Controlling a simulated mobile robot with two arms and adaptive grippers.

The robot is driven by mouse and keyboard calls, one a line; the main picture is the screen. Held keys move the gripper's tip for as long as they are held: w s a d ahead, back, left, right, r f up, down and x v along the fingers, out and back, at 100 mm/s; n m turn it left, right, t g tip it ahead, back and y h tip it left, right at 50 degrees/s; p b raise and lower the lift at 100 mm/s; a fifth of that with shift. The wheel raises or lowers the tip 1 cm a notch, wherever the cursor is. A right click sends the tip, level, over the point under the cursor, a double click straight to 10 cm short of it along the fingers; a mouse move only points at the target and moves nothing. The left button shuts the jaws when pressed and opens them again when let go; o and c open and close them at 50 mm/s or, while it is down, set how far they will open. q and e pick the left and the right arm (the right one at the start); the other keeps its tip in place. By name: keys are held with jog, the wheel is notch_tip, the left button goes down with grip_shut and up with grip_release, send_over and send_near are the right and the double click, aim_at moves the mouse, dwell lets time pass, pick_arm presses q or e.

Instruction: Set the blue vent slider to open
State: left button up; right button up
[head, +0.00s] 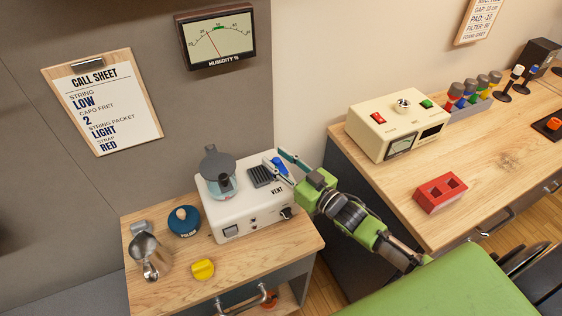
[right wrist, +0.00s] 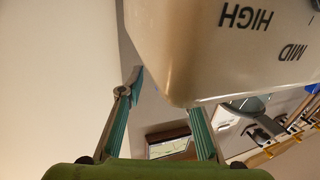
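The white appliance (head: 252,222) marked VENT stands on the small wooden cabinet in the head view. The blue vent slider (head: 279,165) shows at its back right, beside the dark vent slats (head: 261,176). My right gripper (head: 280,158) is over this corner, its fingers around or just above the blue slider; I cannot tell whether they touch it. In the right wrist view my gripper fingers (right wrist: 165,92) are apart with nothing seen held. A pale box corner (right wrist: 215,50) lettered HIGH and MID fills the top right there. My left gripper is not in view.
A glass vessel with a grey lid (head: 219,172) stands on the appliance. A blue round item (head: 184,221), a metal jug (head: 147,252) and a yellow item (head: 203,269) stand nearby. A cream device (head: 385,130) and red block (head: 440,193) sit on the right desk.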

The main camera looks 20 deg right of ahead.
jog(key=v, duration=1.2)
jog(key=shift+d, duration=0.1)
